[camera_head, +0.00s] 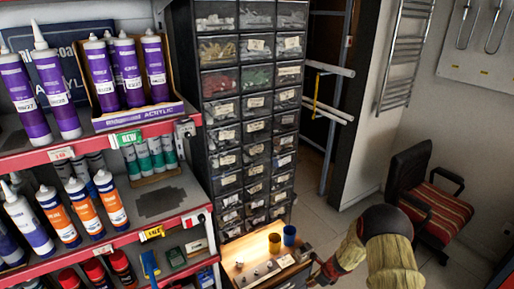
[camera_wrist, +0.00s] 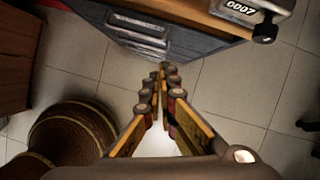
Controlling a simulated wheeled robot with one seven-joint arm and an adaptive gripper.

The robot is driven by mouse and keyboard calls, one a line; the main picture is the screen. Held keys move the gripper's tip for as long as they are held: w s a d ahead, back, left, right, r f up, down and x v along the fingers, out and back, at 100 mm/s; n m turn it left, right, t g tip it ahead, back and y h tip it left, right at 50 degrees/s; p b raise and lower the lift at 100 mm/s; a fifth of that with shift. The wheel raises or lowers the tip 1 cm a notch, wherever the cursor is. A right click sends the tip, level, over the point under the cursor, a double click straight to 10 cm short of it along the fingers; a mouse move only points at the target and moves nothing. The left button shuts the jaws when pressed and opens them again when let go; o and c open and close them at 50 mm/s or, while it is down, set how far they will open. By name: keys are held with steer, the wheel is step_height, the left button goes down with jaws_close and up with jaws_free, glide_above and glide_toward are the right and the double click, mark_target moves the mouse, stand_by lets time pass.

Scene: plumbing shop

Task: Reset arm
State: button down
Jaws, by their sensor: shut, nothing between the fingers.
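My gripper (camera_wrist: 162,72) shows in the wrist view with its fingers drawn together at the tips and nothing between them. It points toward the grey drawer front (camera_wrist: 190,45) of a low cabinet, with bare tiled floor below. In the head view my arm comes in at the bottom right, beside the wooden worktop (camera_head: 236,270). The fingertips are hard to make out there.
Shelves of sealant tubes (camera_head: 58,85) are at left. A tall drawer rack (camera_head: 228,110) stands behind. A chair (camera_head: 440,205) is at right. Tiled floor (camera_head: 325,215) is clear between.

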steer(key=s+a+r+n+g+y, duration=0.1)
steer(key=s+a+r+n, duration=0.1)
steer(key=s+n, duration=0.15)
steer(key=s+a+r+n+g, duration=0.1)
steer(key=s+a+r+n, duration=0.1)
steer(key=s+n, duration=0.15)
steer(key=s+r+n+t+h, duration=0.1)
steer(key=s+r+n, duration=0.5)
steer(key=r, duration=1)
steer(key=s+a+r+n+t+h, duration=0.1)
steer(key=s+r+n, duration=0.5)
steer(key=s+r, duration=0.7)
steer(key=s+r+n+t+h, duration=0.2)
steer(key=s+r+n, duration=0.5)
steer(key=r, duration=1.1)
steer(key=shift+s+a+r, duration=0.15)
steer(key=shift+s+r, duration=0.15)
steer(key=shift+s, duration=0.9)
